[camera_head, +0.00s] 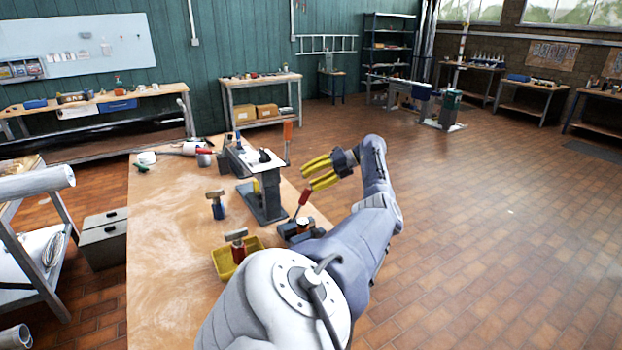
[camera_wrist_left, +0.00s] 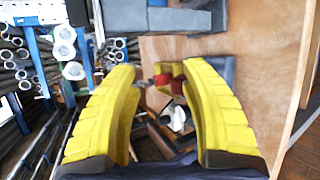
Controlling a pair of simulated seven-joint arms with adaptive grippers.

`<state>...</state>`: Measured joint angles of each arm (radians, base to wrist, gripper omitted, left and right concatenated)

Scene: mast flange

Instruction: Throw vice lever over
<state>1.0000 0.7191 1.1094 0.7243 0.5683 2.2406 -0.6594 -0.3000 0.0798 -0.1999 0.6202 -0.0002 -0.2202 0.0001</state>
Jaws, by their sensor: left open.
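A red-handled lever (camera_head: 303,198) rises tilted from a dark vice-like block (camera_head: 298,229) at the right edge of the wooden bench. Another upright lever with an orange grip (camera_head: 287,131) stands farther back, beside a grey stand (camera_head: 266,200). I cannot tell for certain which is the vice lever. My left gripper (camera_head: 305,174) has two yellow fingers spread apart, pointing left, just above the red handle in the picture. In the left wrist view, a red part (camera_wrist_left: 172,84) shows between the open fingers (camera_wrist_left: 158,70); contact is not visible. My right gripper is not in view.
On the bench (camera_head: 165,255) are a yellow tray (camera_head: 222,262) with a hammer (camera_head: 238,246), another hammer-like tool (camera_head: 216,204) and a white cup (camera_head: 147,158). The tall grey stand is close beyond my fingers. Open tiled floor (camera_head: 490,220) lies to the right.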

